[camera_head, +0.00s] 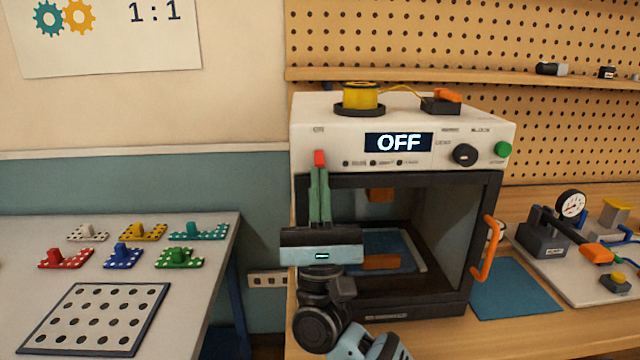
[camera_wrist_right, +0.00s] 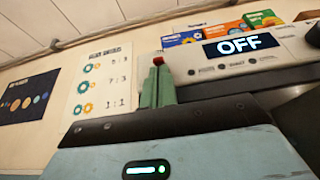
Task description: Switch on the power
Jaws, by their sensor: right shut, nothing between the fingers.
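The white and black 3D printer (camera_head: 405,110) stands on the wooden bench, and its display (camera_head: 398,142) reads OFF. The display also shows in the right wrist view (camera_wrist_right: 240,45). A small red part (camera_head: 320,157), seemingly the power switch, shows at the left of the front panel under a small label. My right gripper (camera_head: 319,170) is shut and empty, its green fingers upright just below the red part. In the right wrist view the red part (camera_wrist_right: 158,60) shows right at the fingertips; I cannot tell whether they touch. My left gripper is not in view.
A black knob (camera_head: 464,155) and a green button (camera_head: 503,149) are at the panel's right. An orange door handle (camera_head: 487,248) sticks out below. A yellow spool (camera_head: 360,96) sits on top. A table with coloured pieces (camera_head: 123,256) stands at the left.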

